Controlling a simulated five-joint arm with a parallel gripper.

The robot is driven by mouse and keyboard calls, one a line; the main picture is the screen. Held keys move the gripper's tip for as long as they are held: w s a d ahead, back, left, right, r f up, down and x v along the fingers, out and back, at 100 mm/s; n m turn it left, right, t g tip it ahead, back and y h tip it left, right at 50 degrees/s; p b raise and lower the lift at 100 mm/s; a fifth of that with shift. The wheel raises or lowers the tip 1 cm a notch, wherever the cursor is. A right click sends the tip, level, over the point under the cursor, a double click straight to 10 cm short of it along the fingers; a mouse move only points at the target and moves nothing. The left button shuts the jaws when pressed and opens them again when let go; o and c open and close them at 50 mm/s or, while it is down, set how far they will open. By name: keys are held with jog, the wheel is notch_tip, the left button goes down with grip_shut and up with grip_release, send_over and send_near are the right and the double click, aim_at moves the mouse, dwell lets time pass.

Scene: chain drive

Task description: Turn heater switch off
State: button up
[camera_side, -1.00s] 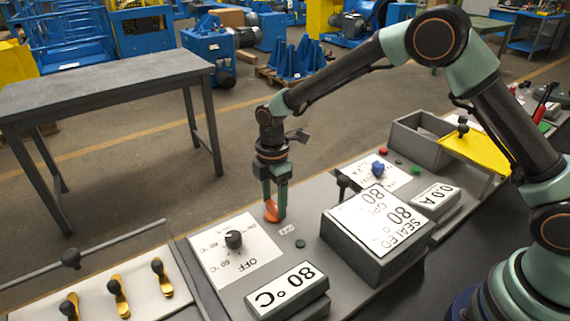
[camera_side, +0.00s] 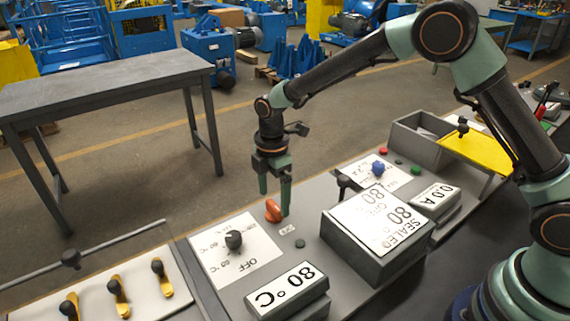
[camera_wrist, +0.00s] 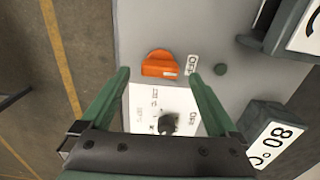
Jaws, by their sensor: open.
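An orange switch (camera_side: 273,210) stands on the grey panel, beside a small white label (camera_side: 288,230). In the wrist view the switch (camera_wrist: 160,65) lies just beyond and between my fingertips, and the label (camera_wrist: 192,65) seems to read OFF. My gripper (camera_side: 275,203) is open, pointing down with one finger on each side of the switch. It holds nothing, and I cannot tell whether a finger touches the switch. A black knob (camera_side: 233,239) sits on a white dial plate (camera_side: 212,242) with temperature marks and OFF. A display (camera_side: 287,290) reads 80 °C.
A large grey box (camera_side: 360,262) with a SEALED readout stands right of the switch. A small dark round button (camera_side: 300,243) is near the label. Yellow levers (camera_side: 117,297) are at the lower left. The grey panel (camera_side: 315,200) behind the switch is bare.

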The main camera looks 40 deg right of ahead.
aim_at(275, 204)
notch_tip(275, 204, up, 11)
jog(key=shift+f, duration=0.2)
dwell(0.3)
jog(key=s+d+r+m+t, duration=0.3)
jog(key=s+d+r+m, duration=0.4)
jog(key=d+r+m, duration=0.15)
jog(key=s+d+m+t, duration=0.2)
jog(key=s+d+m, duration=0.4)
jog(key=s+m, duration=0.3)
jog(key=shift+s+d+m+t, duration=0.3)
jog(key=shift+s+d+m, duration=0.05)
jog(key=shift+s, duration=0.65)
